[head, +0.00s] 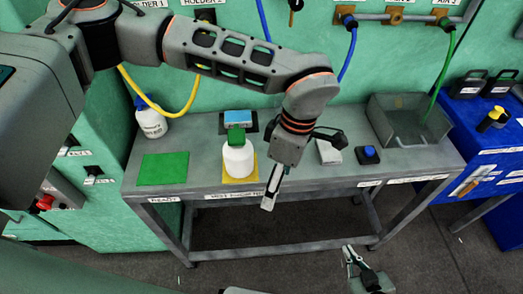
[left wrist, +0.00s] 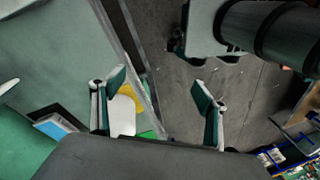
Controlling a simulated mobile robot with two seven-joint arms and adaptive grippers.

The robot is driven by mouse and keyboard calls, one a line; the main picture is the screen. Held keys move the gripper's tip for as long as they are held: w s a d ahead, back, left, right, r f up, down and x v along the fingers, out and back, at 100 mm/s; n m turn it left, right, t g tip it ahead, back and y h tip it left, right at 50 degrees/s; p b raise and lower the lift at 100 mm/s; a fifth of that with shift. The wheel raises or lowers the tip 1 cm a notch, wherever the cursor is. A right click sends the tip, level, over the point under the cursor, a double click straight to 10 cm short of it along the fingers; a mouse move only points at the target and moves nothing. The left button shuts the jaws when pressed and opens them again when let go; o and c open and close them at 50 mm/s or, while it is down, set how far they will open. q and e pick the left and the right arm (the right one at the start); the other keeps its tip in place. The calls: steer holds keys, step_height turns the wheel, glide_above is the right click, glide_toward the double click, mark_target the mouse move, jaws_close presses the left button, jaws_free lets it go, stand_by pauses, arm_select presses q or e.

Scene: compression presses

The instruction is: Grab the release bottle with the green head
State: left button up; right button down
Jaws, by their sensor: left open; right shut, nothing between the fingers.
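The white bottle with the green head (head: 239,158) stands upright on a yellow mat (head: 243,181) near the bench's front edge. In the left wrist view a white shape that looks like this bottle (left wrist: 122,124) shows beside the left-hand finger, partly hidden by my gripper. My left gripper (head: 270,192) points down just right of the bottle, seen edge-on. The left wrist view shows its fingers (left wrist: 160,100) spread wide with nothing held. My right gripper (head: 350,256) is low at the bottom of the head view, shut and empty, away from the bottle.
A white bottle with a blue cap (head: 151,118) stands at the back left. A green mat (head: 163,169) lies left of the yellow one. A blue-topped block (head: 238,121) is behind the bottle. A blue button box (head: 368,154) and grey bin (head: 408,121) are right.

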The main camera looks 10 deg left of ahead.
mark_target(239, 151)
arm_select(q)
steer(key=w+a+r+t+y, duration=0.1)
steer(key=w+a, duration=0.1)
steer(key=w+a+r+y, duration=0.1)
steer(key=w+a+r, duration=0.1)
steer(key=w+a, duration=0.1)
steer(key=w+a+r+t+y, duration=0.1)
steer(key=w+a, duration=0.2)
steer(key=shift+w+a+r+t, duration=0.2)
steer(key=shift+r+t, duration=0.05)
steer(key=shift+t, duration=0.05)
steer(key=p+x, duration=0.1)
steer(key=x, duration=0.6)
steer(key=shift+w+a+f, duration=0.1)
steer(key=shift+a+f, duration=0.1)
steer(key=shift+a, duration=0.05)
steer(key=c, duration=1.5)
steer(key=shift+c, duration=0.8)
steer(key=shift+r, duration=0.15)
